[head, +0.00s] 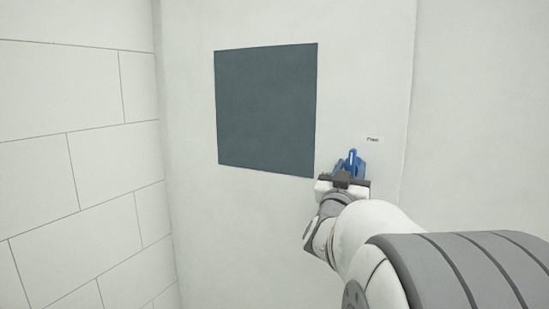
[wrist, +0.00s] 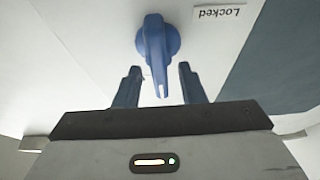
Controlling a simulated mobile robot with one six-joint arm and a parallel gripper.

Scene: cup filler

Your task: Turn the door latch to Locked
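The blue door latch (wrist: 156,42) is a round knob with a narrow handle, mounted on the white door (head: 270,215). In the wrist view its handle points down the picture, toward my gripper (wrist: 157,85). The "Locked" label (wrist: 218,13) appears upside down to the right of the knob. My gripper is open, with one blue finger on each side of the handle's tip and gaps showing between. I cannot tell whether the handle's tip is at the fingers' depth. In the head view my gripper (head: 347,163) hides most of the latch.
A dark square panel (head: 266,110) is on the door left of my gripper. A small label (head: 372,140) sits above right of my gripper, too small to read surely. A white block wall (head: 75,150) stands at the left. The door face around the latch is clear.

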